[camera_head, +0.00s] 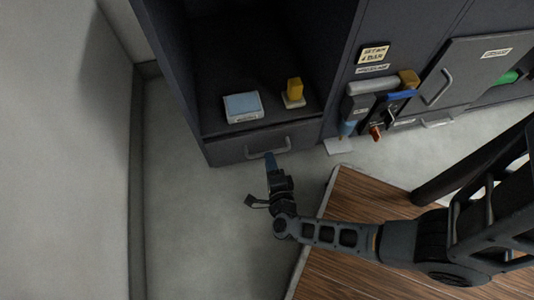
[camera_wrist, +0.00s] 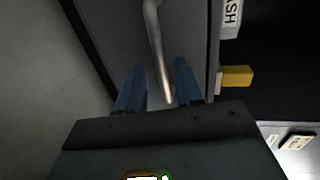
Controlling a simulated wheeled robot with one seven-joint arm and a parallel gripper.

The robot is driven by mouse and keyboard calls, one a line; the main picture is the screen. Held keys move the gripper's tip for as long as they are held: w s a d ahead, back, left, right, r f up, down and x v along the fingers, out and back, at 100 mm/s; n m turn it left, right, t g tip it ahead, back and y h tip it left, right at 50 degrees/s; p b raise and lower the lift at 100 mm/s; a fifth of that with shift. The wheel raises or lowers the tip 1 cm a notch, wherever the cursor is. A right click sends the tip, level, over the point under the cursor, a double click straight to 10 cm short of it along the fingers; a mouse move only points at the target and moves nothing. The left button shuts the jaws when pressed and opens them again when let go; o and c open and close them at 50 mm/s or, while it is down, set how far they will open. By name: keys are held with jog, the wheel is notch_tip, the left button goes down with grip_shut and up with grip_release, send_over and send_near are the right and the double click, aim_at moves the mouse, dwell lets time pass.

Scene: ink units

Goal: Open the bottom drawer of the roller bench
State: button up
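The bottom drawer (camera_head: 232,150) is a dark grey front at the foot of the dark open cabinet. It looks shut, flush under the shelf. Its metal bar handle (camera_head: 268,152) runs across the front and also shows in the wrist view (camera_wrist: 158,50). My gripper (camera_head: 270,160) is at this handle. In the wrist view my gripper's blue fingers (camera_wrist: 160,88) stand apart, one on each side of the bar's near end. Whether either finger touches the bar I cannot tell.
On the shelf above sit a blue-and-white box (camera_head: 242,107) and a yellow item (camera_head: 294,90) on a small base. To the right are a grey door (camera_head: 470,70) with a handle and hanging tools. A wooden-topped surface (camera_head: 350,215) lies under my arm. Grey floor (camera_head: 190,230) is clear at left.

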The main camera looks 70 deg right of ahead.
jog(key=shift+b+x, duration=0.55)
jog(key=shift+x, duration=1.8)
grip_shut()
